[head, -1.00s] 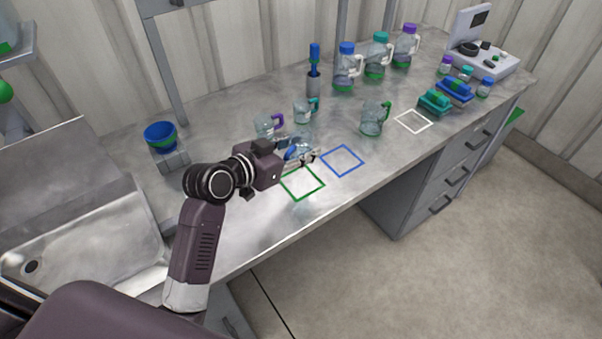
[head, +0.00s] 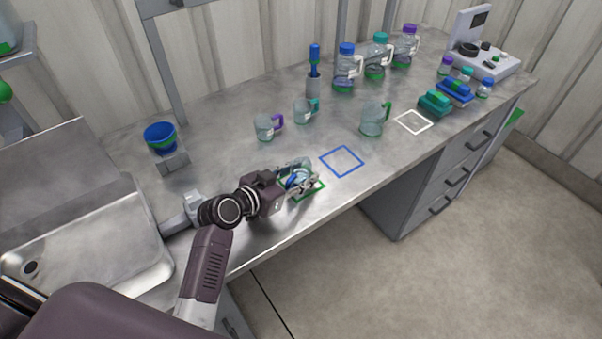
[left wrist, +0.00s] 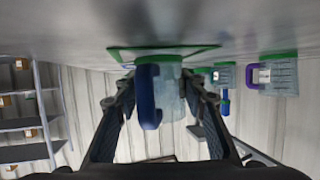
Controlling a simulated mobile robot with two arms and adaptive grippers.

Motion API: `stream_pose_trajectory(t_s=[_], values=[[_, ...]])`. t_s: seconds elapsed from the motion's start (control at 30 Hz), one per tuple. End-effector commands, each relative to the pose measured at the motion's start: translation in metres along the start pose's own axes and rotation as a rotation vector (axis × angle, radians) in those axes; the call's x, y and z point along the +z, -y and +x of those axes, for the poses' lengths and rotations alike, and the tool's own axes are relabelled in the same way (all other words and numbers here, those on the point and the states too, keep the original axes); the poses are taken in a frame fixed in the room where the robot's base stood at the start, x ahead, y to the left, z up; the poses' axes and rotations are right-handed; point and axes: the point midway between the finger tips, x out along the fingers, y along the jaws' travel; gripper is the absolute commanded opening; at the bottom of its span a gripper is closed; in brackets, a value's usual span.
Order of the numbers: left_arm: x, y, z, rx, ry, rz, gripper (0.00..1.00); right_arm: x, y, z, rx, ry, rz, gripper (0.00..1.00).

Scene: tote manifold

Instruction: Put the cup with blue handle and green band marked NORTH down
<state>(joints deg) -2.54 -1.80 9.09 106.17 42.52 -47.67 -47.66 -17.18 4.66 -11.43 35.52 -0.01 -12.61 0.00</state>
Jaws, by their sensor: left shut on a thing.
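The clear cup with the blue handle (head: 295,181) is in my left gripper (head: 304,181), at the green outlined square (head: 319,191) near the counter's front edge. In the left wrist view, which is upside down, the cup (left wrist: 170,92) stands between the two fingers (left wrist: 160,88), its blue handle facing the camera. Its green-banded base is close to the green outline (left wrist: 165,49). I cannot tell whether the base touches the counter. The gripper partly hides the cup in the head view, and no NORTH marking is readable. My right gripper is not in view.
A purple-handled cup (head: 264,129), a teal-handled cup (head: 301,114) and a green-handled cup (head: 371,122) stand behind. The blue square (head: 342,161) and white square (head: 413,122) are empty. A sink (head: 85,235) lies left. Bottles (head: 345,75) line the back.

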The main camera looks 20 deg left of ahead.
Motion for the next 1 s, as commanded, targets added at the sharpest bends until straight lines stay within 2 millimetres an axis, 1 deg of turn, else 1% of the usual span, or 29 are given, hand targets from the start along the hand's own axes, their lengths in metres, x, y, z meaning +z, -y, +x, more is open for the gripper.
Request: stream_pose_trajectory(t_s=[0.1,0.13,0.27,0.57,0.63,0.67,0.77,0.87,1.0], values=[[0.004,0.000,0.002,0.000,0.000,0.002,0.05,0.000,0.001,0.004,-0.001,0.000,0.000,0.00],[0.003,0.000,0.001,0.000,0.000,0.001,0.40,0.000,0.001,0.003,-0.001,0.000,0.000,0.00],[0.002,0.000,0.001,0.000,0.000,0.001,0.55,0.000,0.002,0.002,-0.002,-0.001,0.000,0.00],[0.001,0.000,0.001,0.000,0.000,0.000,0.55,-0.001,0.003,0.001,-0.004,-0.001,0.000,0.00],[-0.002,0.000,-0.001,0.000,-0.001,-0.001,0.55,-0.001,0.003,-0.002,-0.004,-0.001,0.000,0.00],[-0.001,0.000,-0.002,-0.001,0.000,0.000,0.55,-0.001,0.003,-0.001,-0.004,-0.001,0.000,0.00],[0.002,0.001,-0.014,-0.001,0.002,0.002,0.55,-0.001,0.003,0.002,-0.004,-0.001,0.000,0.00],[0.002,0.000,-0.031,0.000,0.003,0.005,0.55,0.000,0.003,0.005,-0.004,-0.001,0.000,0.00],[0.002,0.000,-0.060,0.000,0.003,0.005,0.55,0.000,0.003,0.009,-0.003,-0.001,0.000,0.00]])
